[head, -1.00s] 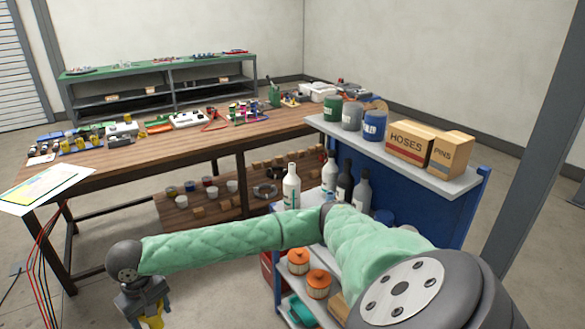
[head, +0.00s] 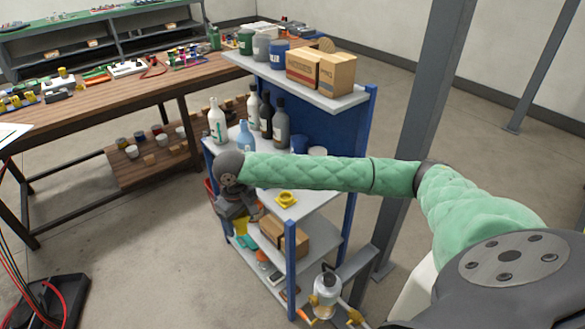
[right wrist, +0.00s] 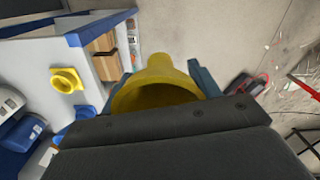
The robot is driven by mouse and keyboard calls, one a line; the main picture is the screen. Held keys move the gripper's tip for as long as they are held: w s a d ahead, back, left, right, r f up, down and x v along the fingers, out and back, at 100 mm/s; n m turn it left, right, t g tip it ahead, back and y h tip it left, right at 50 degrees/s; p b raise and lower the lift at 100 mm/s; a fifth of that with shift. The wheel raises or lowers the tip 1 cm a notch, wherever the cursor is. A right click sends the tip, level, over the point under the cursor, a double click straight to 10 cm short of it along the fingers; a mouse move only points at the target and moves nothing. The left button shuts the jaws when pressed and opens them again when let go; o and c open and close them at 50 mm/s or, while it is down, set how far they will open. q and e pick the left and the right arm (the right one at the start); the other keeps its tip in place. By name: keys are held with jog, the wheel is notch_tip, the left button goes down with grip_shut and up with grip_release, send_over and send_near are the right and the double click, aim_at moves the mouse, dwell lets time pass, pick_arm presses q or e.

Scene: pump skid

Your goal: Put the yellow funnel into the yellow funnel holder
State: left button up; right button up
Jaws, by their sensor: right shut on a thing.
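My right gripper (head: 240,222) is shut on the yellow funnel (head: 242,228), beside the left front of the blue and white shelf unit. In the right wrist view the funnel (right wrist: 162,82) sits between the fingers, its narrower end pointing away from the wrist. The wrist housing hides its near part. The yellow funnel holder (head: 286,199), a square base with a round ring, stands on the middle shelf, right of the gripper and apart from the funnel. The holder also shows at left in the right wrist view (right wrist: 66,80), and its ring looks empty. My left gripper is not in view.
Bottles (head: 217,121) stand on the middle shelf behind my forearm. A blue post (head: 291,258) rises at the shelf's front corner. A cardboard box (head: 284,238) is on the shelf below.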

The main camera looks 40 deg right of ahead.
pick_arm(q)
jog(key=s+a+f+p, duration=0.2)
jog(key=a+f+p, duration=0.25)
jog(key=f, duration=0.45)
pick_arm(e)
jog(key=w+d+r+n, duration=0.1)
jog(key=w+d+n, duration=0.3)
jog(key=d+n, duration=0.75)
jog(key=w+d+r+n, duration=0.1)
jog(key=w+d+n, duration=0.4)
jog(key=d+n, duration=0.65)
jog(key=shift+s+a+f+n+b, duration=0.1)
jog(key=shift+a+f+n+b, duration=0.2)
jog(key=shift+f+n+b, duration=0.45)
jog(key=shift+a+f+n+b, duration=0.35)
jog(key=shift+f+n+b, duration=0.15)
jog(key=shift+f+b, duration=0.5)
jog(key=shift+s+a+f+n+b, duration=0.1)
jog(key=shift+a+f+n+b, duration=0.2)
jog(key=shift+f+n+b, duration=0.55)
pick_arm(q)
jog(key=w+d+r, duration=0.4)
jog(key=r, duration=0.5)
